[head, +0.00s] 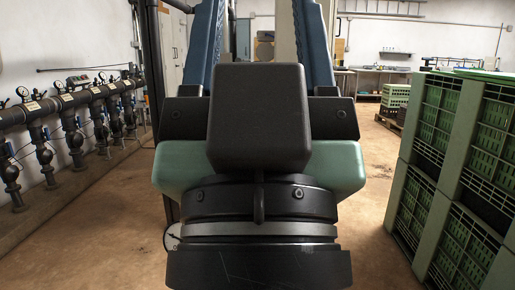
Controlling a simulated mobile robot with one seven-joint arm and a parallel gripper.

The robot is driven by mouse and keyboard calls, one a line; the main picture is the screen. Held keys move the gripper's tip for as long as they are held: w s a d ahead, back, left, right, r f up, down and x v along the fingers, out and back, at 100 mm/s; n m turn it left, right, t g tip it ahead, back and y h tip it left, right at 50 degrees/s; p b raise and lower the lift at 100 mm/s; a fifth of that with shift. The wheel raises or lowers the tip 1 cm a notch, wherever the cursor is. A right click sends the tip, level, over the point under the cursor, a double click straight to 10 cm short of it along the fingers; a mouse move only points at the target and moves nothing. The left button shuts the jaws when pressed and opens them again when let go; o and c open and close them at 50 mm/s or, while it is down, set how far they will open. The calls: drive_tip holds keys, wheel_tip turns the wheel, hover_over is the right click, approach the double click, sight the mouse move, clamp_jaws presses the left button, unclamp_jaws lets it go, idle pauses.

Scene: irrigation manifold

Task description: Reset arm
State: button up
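The irrigation manifold (83,97) runs along the left wall in the head view. It is a dark horizontal pipe with several round gauges on top and valves with blue handles on the branches below. My own arm and body parts fill the middle of the picture, with a large dark block over green and black links. I cannot make out my gripper or its fingers, and no object is seen held. The parts of the room behind my arm are hidden.
Stacked green crates (468,126) stand close on the right. More green crates (396,95) sit on a pallet further back. A workbench (378,70) stands along the far wall. Bare floor (374,222) shows between my arm and the near crates, and also on the left before the manifold.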

wheel_tip(320, 180, up, 30)
drive_tip(key=p, duration=2.7)
drive_tip(key=shift+f, duration=0.2)
drive_tip(key=shift+a, duration=0.1)
drive_tip(key=shift+c, duration=0.5)
